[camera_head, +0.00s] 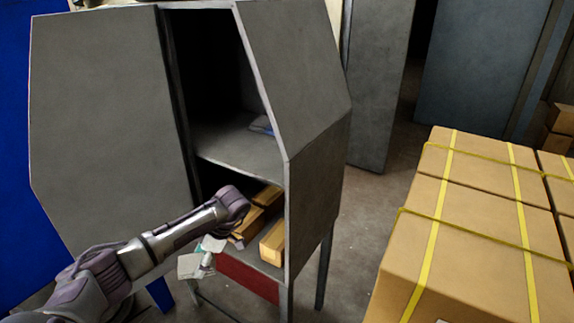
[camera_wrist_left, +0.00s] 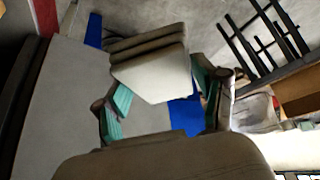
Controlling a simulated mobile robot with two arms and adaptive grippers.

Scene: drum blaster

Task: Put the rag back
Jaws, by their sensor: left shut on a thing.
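My left gripper (camera_head: 208,250) is in front of the cabinet's lower opening in the head view, at the end of my arm from the left. A pale flat thing (camera_head: 190,267) shows at its fingers. In the left wrist view, the gripper's teal-padded fingers (camera_wrist_left: 161,97) are on both sides of a folded, layered grey-white thing (camera_wrist_left: 152,72), which looks like the rag. The gripper is shut on it. The grey cabinet (camera_head: 318,165) has an open middle shelf (camera_head: 225,145) with a small blue-grey item (camera_head: 262,124) near its right side. My right gripper is not in view.
The lower compartment holds several wooden blocks (camera_head: 272,243). A dark red panel (camera_head: 247,277) is below it. Large strapped cardboard boxes (camera_head: 480,220) stand at the right. Floor (camera_head: 345,235) is clear between them and the cabinet.

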